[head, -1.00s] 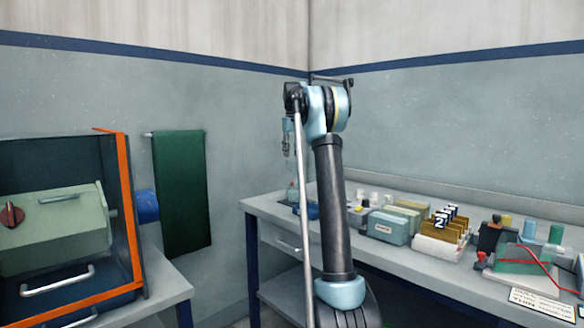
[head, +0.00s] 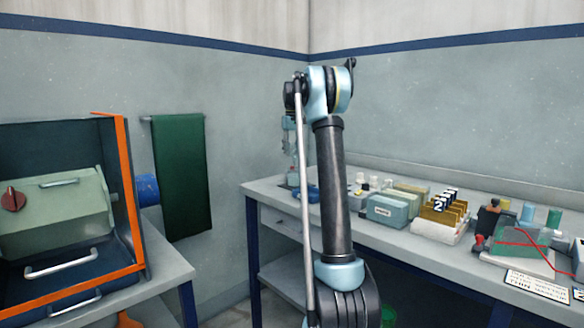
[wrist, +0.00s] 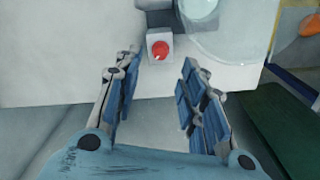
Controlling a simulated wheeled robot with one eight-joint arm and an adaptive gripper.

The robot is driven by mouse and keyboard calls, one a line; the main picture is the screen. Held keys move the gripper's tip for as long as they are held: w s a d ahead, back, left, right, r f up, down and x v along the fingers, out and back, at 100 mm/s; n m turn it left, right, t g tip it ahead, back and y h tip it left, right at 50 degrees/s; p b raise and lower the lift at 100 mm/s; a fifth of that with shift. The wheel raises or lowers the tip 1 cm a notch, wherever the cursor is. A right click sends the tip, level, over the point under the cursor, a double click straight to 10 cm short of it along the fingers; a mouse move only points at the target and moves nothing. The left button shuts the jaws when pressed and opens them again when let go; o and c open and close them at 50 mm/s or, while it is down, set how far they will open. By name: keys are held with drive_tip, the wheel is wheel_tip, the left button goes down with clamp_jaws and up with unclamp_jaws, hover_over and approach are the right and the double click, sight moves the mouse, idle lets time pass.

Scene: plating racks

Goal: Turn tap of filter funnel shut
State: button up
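In the wrist view, a round red knob (wrist: 160,50) sits on a small white square block at the edge of a pale surface. It may be the tap; I cannot tell its turn position. A round clear glass part (wrist: 201,9), perhaps the filter funnel, is partly cut off by the top edge. My gripper (wrist: 159,76) is open and empty, its blue-padded fingers apart, with the knob showing beyond the gap between them. In the head view my gripper (head: 290,145) hangs above the far left corner of the right bench, partly hidden by my arm.
The right bench (head: 262,190) also holds a blue-grey box (head: 387,211), a rack of numbered plates (head: 443,218) and a board with red wire (head: 515,255). An orange-edged cabinet (head: 128,200) stands at left. A green towel (head: 180,180) hangs on the wall.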

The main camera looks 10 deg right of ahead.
wheel_tip(320, 180, down, 7)
drive_tip(key=shift+r, duration=0.1)
idle(0.4)
clamp_jaws()
